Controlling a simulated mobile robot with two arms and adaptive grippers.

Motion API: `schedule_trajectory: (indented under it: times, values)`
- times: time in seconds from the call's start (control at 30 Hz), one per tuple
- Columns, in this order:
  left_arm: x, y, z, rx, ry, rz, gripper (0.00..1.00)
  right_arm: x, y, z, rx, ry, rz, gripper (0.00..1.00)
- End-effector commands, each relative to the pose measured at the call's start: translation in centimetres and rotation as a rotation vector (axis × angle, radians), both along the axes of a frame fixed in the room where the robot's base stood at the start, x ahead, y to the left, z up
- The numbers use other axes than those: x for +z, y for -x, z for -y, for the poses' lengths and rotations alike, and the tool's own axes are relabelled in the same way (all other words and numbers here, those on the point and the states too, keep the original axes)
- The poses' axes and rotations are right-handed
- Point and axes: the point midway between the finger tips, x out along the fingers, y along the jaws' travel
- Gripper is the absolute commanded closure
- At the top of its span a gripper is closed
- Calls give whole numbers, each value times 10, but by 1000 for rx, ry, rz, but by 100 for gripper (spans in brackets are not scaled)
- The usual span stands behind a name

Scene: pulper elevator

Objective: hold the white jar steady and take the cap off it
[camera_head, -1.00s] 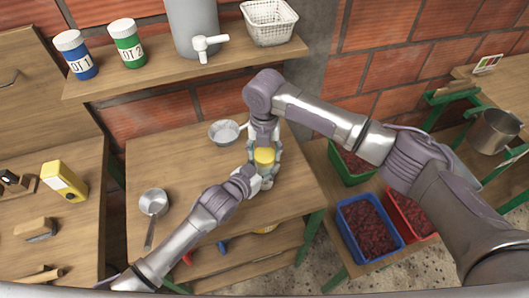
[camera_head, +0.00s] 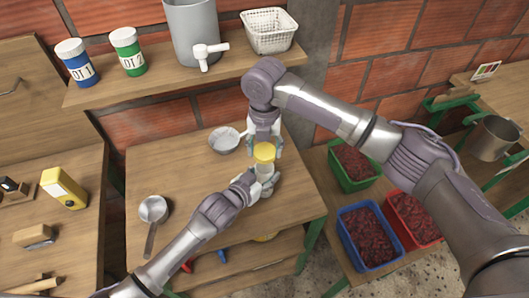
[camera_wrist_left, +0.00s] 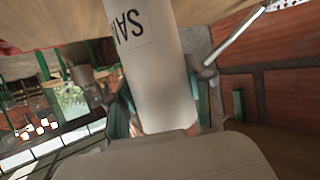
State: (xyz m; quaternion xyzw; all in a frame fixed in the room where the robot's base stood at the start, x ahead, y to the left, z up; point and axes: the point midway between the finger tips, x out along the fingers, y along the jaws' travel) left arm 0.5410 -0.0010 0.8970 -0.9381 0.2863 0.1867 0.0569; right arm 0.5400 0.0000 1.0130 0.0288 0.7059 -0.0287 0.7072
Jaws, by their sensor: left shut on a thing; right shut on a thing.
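The white jar (camera_head: 265,170) is upright above the work table, with its yellow cap (camera_head: 264,152) at its top. My left gripper (camera_head: 264,184) is shut on the jar's lower part. The left wrist view shows the white jar (camera_wrist_left: 160,75) close up, with dark letters on its side; the cap is not visible there. My right gripper (camera_head: 265,143) comes down from above, shut on the yellow cap with fingers on both sides. Whether the cap is apart from the jar's rim cannot be told.
The work table (camera_head: 185,190) holds a metal strainer or pan (camera_head: 224,140) behind the jar and a small saucepan (camera_head: 153,209) at left. A shelf (camera_head: 180,75) above carries two labelled jars, a tank (camera_head: 193,30) and a white basket (camera_head: 268,30). Crates (camera_head: 369,238) stand at right.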

Motion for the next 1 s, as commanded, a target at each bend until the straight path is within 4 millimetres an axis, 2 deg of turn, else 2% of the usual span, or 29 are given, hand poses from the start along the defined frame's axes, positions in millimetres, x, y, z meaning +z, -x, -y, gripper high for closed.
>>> schedule_trajectory:
  times: [0.1,0.13,0.3,0.67,0.83,1.0]
  values:
    - [0,0,0,0,-1,-1,100,-1,0,0,0,0,-1,82]
    - [0,0,0,0,-1,-1,47,-1,0,0,0,0,-1,82]
    - [0,0,0,0,-1,-1,19,-1,0,0,0,0,-1,82]
    - [1,2,-2,0,0,0,19,-1,0,0,0,0,-1,82]
    - [8,18,-12,0,0,0,19,-1,0,0,0,0,-1,82]
    - [22,47,-32,0,-2,-1,19,-1,0,0,0,0,-1,82]
